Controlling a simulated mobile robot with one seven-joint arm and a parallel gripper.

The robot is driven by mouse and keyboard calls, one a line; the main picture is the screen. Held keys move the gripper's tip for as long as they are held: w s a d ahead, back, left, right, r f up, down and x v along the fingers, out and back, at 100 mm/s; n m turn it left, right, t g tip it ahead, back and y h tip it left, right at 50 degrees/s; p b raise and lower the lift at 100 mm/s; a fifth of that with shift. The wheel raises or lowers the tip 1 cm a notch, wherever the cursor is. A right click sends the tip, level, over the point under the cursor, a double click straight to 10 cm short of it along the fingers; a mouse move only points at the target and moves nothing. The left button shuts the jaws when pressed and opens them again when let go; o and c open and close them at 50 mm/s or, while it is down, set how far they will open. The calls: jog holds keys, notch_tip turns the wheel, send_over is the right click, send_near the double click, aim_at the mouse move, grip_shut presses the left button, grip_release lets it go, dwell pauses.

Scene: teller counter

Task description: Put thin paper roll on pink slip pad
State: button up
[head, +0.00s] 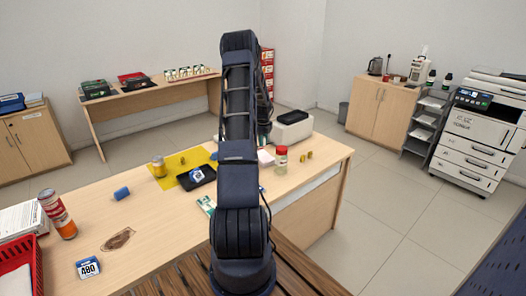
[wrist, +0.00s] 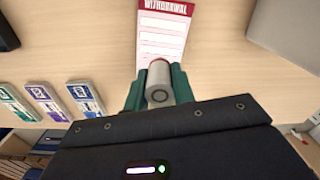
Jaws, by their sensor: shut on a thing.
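The pink slip pad (wrist: 164,34), headed "WITHDRAWAL", lies on the wooden counter just beyond the roll in the wrist view. The roll overlaps the pad's near end in that picture; I cannot tell whether they touch. In the head view the pad (head: 266,157) shows partly beside my arm, which hides the gripper and roll.
Several coloured slips (wrist: 45,101) lie left of the pad, and a grey device (wrist: 287,25) is at right. In the head view a red-lidded jar (head: 281,160) stands near the pad. A black tray (head: 183,184) lies on a yellow mat (head: 169,163) to the left.

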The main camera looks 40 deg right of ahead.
aim_at(263, 155)
jog(key=shift+f, duration=2.9)
jog(key=shift+f, duration=0.1)
jog(key=o, duration=1)
jog(key=shift+c, duration=0.2)
